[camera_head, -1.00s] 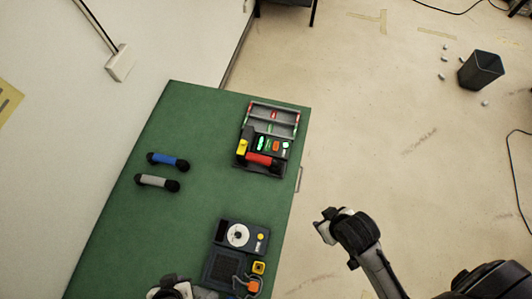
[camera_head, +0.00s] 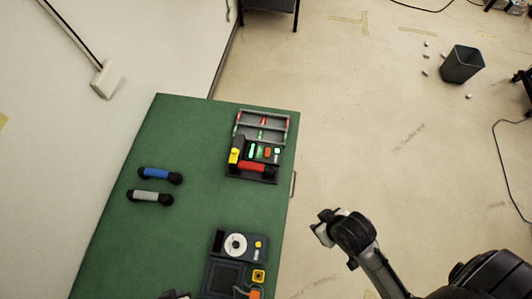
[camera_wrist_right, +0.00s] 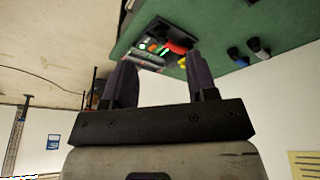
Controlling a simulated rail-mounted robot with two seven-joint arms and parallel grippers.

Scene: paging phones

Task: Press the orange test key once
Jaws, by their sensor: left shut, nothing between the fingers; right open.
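The far console (camera_head: 258,146) lies on the green table with a red handset (camera_head: 251,166) across it. Beside its green-lit keys is a small orange key (camera_head: 267,152); it looks uncovered. The console also shows in the right wrist view (camera_wrist_right: 146,58), past the fingers. My left gripper (camera_head: 175,294) barely shows at the bottom edge, shut and empty, well short of the console. My right gripper (camera_wrist_right: 161,78) is open and empty; in the head view it (camera_head: 320,232) hangs over the floor, right of the table.
A dark unit with a white disc (camera_head: 235,245) sits at the near table edge, with an orange part (camera_head: 254,294) below it, cut by the frame. Blue (camera_head: 161,176) and grey (camera_head: 150,197) handsets lie left. The middle of the green table (camera_head: 205,205) is clear. A bin (camera_head: 462,64) stands far off.

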